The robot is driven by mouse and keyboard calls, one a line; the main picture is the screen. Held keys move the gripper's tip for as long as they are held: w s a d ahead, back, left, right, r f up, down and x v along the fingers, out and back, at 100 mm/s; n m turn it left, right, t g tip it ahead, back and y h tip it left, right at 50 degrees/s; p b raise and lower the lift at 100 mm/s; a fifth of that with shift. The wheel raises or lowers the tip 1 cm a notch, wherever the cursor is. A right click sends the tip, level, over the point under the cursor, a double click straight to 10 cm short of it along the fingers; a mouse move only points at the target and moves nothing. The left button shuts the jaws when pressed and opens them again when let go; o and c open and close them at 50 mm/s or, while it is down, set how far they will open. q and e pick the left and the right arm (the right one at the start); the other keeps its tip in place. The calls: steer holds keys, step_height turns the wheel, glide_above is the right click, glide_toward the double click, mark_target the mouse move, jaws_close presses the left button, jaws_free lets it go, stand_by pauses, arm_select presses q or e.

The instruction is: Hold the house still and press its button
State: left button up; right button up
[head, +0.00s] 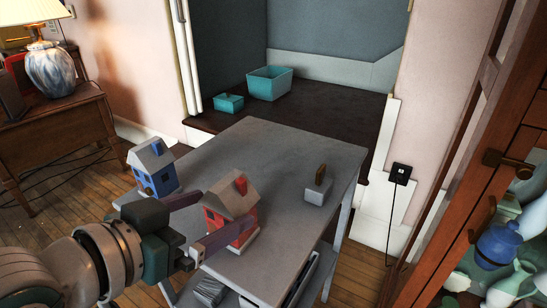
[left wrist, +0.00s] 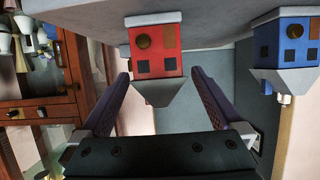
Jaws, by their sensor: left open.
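A red house (head: 243,230) with a grey gabled roof and red chimney stands upright on the grey table (head: 270,160). My left gripper (head: 228,205) is open, with its fingers on either side of the red house's roof end. In the left wrist view, the red house (left wrist: 165,45) appears upside down between the fingertips (left wrist: 160,76), with gaps visible beside the roof. A round brown disc (left wrist: 143,42), perhaps the button, is on its wall. A blue house (head: 155,172) stands farther left and also shows in the left wrist view (left wrist: 288,42). My right gripper is not in view.
A small grey block with an upright brown piece (head: 318,187) sits at the table's right. Teal containers (head: 269,83) stand in the alcove behind. A lamp (head: 50,66) is at left; a cabinet with vases (head: 498,243) is at right. The table's far middle is clear.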

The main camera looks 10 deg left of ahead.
arm_select(q)
steer(key=b+x, duration=0.2)
steer(key=x, duration=0.4)
steer(key=shift+s, duration=0.1)
steer(key=shift+w+d+f, duration=0.15)
steer(key=shift+w+d, duration=0.05)
steer(key=shift+w, duration=0.2)
steer(key=shift+c, duration=1.4)
steer(key=c, duration=0.9)
steer(key=o, duration=1)
steer(key=shift+c, duration=0.2)
jaws_close()
